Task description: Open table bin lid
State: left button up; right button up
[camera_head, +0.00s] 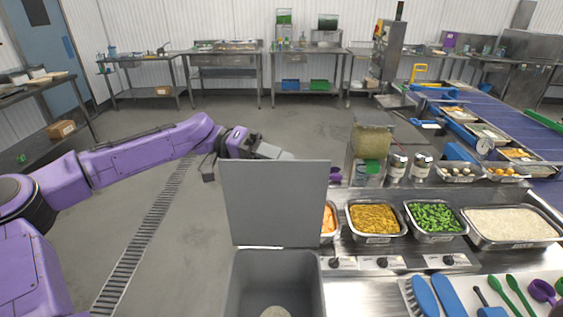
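The grey table bin (235,285) stands at the bottom centre beside the steel counter. Its grey lid (275,203) stands upright at the bin's back edge, so the bin is open and a pale round thing (275,312) shows inside. My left arm reaches in from the left, and my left gripper (262,151) is at the lid's top edge, partly behind it. The lid hides part of the gripper, so I cannot tell whether its fingers are open or touching the lid. My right gripper is out of view.
On the counter right of the lid are trays of yellow food (376,219), green vegetables (435,217) and white rice (512,225). Blue and green utensils lie on a white board (470,291). A conveyor (490,110) runs behind. The floor behind the lid is clear.

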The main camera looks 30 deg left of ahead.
pick_arm(q)
jog(key=shift+a, duration=0.15)
jog(key=a+r+b, duration=0.1)
jog(key=a+b, duration=0.1)
jog(key=a, duration=0.8)
jog(key=shift+s+r+b, duration=0.35)
jog(key=shift+s+r, duration=0.05)
